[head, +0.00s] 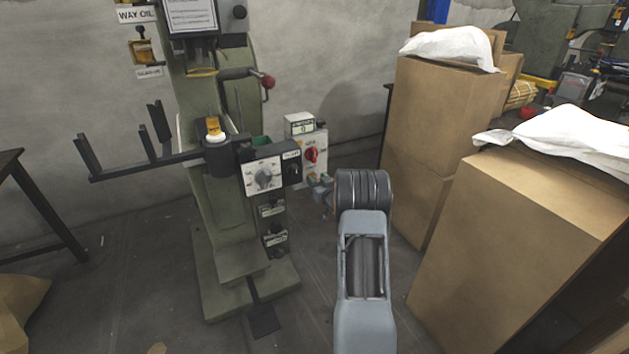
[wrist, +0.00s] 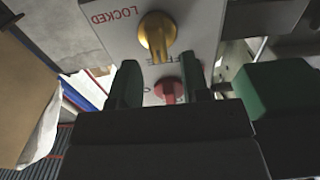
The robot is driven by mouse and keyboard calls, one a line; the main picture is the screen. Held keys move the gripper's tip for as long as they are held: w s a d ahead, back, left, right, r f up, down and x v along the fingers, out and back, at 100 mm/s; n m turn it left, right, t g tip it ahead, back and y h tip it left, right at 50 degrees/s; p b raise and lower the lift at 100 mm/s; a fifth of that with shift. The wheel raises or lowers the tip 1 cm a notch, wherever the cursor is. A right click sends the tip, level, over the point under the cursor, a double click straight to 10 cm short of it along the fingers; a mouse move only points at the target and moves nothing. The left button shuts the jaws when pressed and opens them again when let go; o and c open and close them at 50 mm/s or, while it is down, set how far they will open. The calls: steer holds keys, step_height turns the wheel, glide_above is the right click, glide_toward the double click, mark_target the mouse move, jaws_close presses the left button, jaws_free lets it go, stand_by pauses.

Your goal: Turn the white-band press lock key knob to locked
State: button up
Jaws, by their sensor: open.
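The press (head: 205,190) is a green column machine left of centre in the head view, with a white ring around its yellow-topped part. A pale control box (head: 310,140) at its right side carries a red knob (head: 312,155). In the wrist view the brass lock key knob (wrist: 157,35) stands on the pale panel, beside an upside-down LOCKED label (wrist: 115,15). Its grip runs roughly up and down, not towards that label. The red knob (wrist: 170,90) shows below it in this view. My gripper (wrist: 160,80) is open and empty, its green fingers in front of the panel, apart from the brass knob.
A dial panel (head: 264,175) and a black knob (head: 292,170) sit just left of the box. A dark bracket (head: 140,165) sticks out left. Tall cardboard boxes (head: 440,125) stand close on the right. A green block (wrist: 275,90) fills the wrist view's right side.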

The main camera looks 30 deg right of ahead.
steer(key=shift+w+d, duration=0.15)
steer(key=shift+w, duration=1.05)
steer(key=shift+c, duration=0.4)
jaws_close()
